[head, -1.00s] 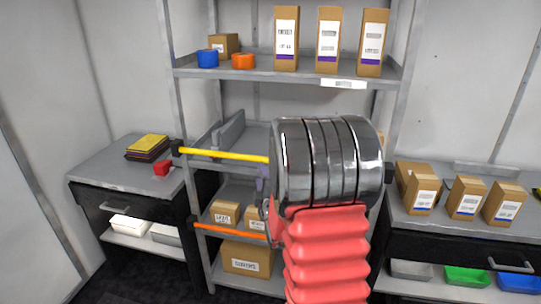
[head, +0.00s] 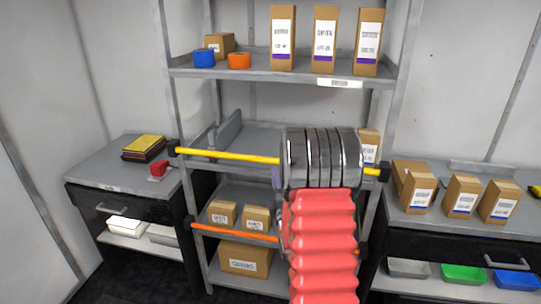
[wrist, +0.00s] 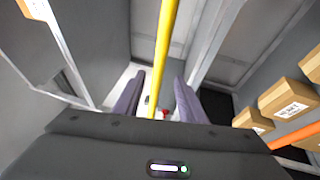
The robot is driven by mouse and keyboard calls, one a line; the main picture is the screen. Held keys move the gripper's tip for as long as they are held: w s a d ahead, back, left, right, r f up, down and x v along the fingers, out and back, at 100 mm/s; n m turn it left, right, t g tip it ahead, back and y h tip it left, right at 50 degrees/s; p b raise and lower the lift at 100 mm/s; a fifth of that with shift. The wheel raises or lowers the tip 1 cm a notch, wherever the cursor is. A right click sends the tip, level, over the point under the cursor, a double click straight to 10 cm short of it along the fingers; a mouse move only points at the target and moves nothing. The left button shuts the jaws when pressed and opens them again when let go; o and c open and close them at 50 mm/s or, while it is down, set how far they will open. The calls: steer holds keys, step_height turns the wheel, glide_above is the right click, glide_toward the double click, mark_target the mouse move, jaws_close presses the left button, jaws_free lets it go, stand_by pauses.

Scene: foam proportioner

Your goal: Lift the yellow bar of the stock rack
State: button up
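The yellow bar (head: 235,155) of the stock rack (head: 174,110) runs level across its front at middle height, with black ends at both posts. My arm hides part of it on the right. In the wrist view the yellow bar (wrist: 166,45) runs down the picture between the two purple fingers of my gripper (wrist: 160,92). The fingers are apart, with a gap on each side of the bar. The rest of my gripper is hidden behind my arm.
An orange bar (head: 235,234) crosses the rack lower down, in front of small boxes (head: 223,213). Tape rolls (head: 204,58) and tall boxes (head: 325,40) stand on the upper shelf. Black-fronted benches flank the rack, the left one (head: 100,176) holding a red object (head: 158,169).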

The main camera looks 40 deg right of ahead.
mark_target(271, 159)
steer(key=x, duration=1.2)
steer(key=shift+w+d+r, duration=0.15)
steer(key=shift+w+d, duration=0.1)
steer(key=shift+w, duration=0.05)
steer(key=shift+c, duration=0.5)
jaws_close()
